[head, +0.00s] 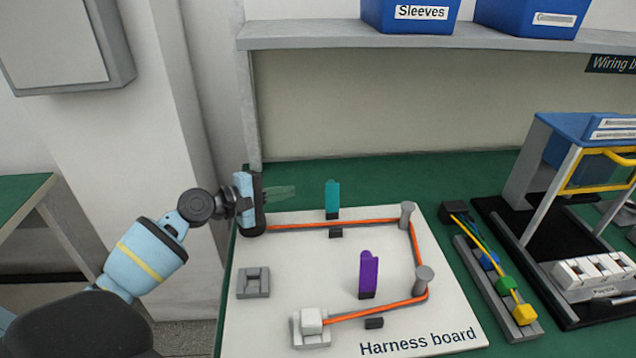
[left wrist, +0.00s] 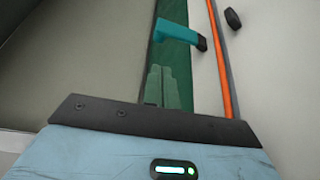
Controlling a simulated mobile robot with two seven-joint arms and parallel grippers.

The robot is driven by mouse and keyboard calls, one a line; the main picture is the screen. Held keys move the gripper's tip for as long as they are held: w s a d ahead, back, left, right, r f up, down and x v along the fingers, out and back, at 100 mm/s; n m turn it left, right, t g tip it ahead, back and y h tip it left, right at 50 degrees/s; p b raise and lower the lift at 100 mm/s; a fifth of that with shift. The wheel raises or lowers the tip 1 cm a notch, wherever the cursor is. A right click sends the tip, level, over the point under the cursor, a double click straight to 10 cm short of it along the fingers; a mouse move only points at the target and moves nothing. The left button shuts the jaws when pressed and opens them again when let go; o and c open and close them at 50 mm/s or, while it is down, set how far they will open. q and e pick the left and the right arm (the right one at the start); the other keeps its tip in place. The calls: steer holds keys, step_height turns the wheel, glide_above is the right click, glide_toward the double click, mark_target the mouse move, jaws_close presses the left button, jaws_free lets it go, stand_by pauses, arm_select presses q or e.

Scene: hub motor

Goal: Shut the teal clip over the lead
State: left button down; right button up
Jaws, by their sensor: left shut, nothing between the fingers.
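The teal clip (head: 332,195) stands upright, open, at the back edge of the harness board (head: 290,290). The orange lead (head: 290,226) runs between its dark base and a small dark block (head: 336,233) in front. My left gripper (head: 292,191) is shut and empty, level with the clip's upper part, to its left and apart from it. In the left wrist view, the shut fingers (left wrist: 168,72) point toward the teal clip (left wrist: 178,34), with the lead (left wrist: 220,60) to its right. My right gripper is not in view.
A purple clip (head: 369,272) stands upright near the lead's front run. Grey posts (head: 407,214) turn the lead at the right. A white connector (head: 312,320) sits at the front. A shelf (head: 400,38) with blue bins overhangs behind.

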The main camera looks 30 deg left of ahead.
mark_target(332, 196)
arm_select(q)
steer(key=shift+a+n, duration=0.2)
steer(key=shift+n, duration=0.1)
steer(key=shift+w+d+r, duration=0.1)
steer(key=shift+w+d, duration=0.1)
steer(key=shift+w, duration=0.05)
steer(key=x, duration=0.9)
steer(key=shift+w, duration=0.3)
steer(key=shift+d, duration=0.1)
